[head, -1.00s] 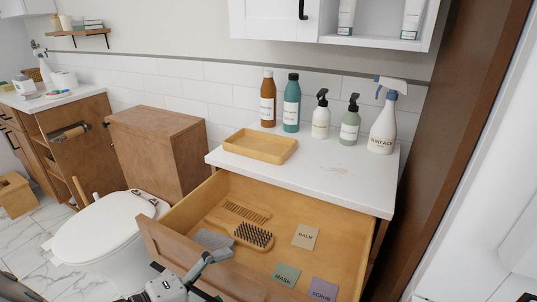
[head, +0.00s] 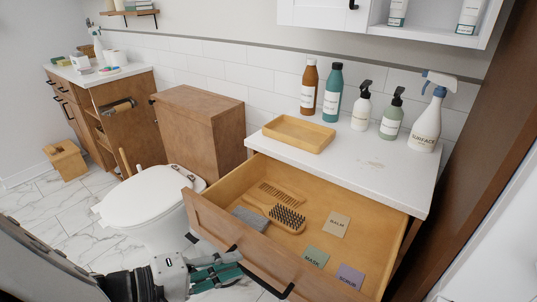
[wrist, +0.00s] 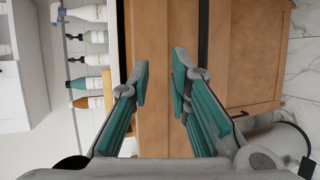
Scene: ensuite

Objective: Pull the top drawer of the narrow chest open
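The narrow chest has a white top (head: 375,178). Its top drawer (head: 262,258) is pulled well out, with its interior and contents showing from above. Black handle parts (head: 283,291) show at the drawer's brown front. My gripper (head: 240,266) is in front of the drawer front, at its left half. In the wrist view my gripper (wrist: 160,85) has its two teal-padded fingers apart, with nothing held between them. Brown wood panels (wrist: 150,45) fill the view beyond the fingers. I cannot make out contact with the handle.
In the drawer lie a brush (head: 287,218), a comb (head: 280,195), a grey cloth (head: 250,218) and several cards. A wooden tray (head: 298,134) and several bottles, including a spray bottle (head: 426,122), stand on top. A toilet (head: 150,200) is left of the chest.

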